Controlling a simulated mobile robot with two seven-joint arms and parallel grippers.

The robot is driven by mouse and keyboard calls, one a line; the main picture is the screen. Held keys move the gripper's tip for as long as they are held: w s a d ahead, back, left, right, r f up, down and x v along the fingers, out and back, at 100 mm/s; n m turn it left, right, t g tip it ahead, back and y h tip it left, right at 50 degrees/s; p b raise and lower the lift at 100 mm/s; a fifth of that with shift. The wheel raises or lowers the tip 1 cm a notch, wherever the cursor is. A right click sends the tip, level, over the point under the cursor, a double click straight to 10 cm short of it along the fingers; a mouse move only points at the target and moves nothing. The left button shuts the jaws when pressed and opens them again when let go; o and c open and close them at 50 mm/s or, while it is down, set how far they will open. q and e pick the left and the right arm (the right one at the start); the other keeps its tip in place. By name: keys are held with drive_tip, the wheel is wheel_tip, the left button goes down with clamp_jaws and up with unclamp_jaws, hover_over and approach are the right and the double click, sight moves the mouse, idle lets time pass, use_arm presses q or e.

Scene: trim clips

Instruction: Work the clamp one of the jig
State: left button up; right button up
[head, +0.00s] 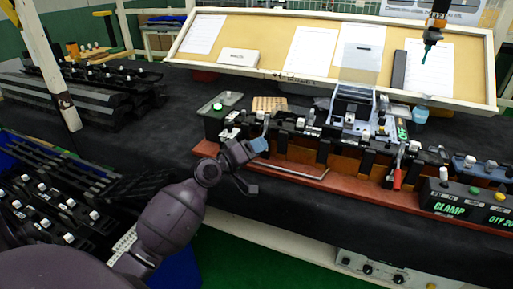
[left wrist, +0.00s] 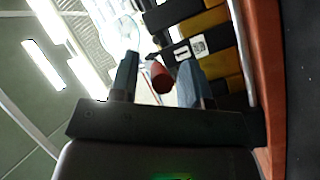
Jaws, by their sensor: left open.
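The jig (head: 300,160) is a long reddish-brown base with black blocks and clamps along its top, on the dark bench. In the left wrist view, a black block carries a label reading 1 (left wrist: 198,46). A red clamp handle (left wrist: 161,76) shows between the two blue-grey fingers of my left gripper (left wrist: 158,82), which is open around it; I cannot tell whether a finger touches it. In the head view my left gripper (head: 256,150) is at the jig's left front and hides that handle. Another red-handled clamp (head: 397,178) stands at the jig's right. My right gripper is not in view.
A control box reading CLAMP (head: 465,205) stands at the right. A driver tool (head: 433,35) hangs at the upper right. Racks of black clips (head: 55,205) are at the left. A tilted document board (head: 270,45) spans the back.

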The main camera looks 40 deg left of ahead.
use_arm(q)
drive_tip(key=shift+w, duration=0.2)
clamp_jaws()
idle(0.3)
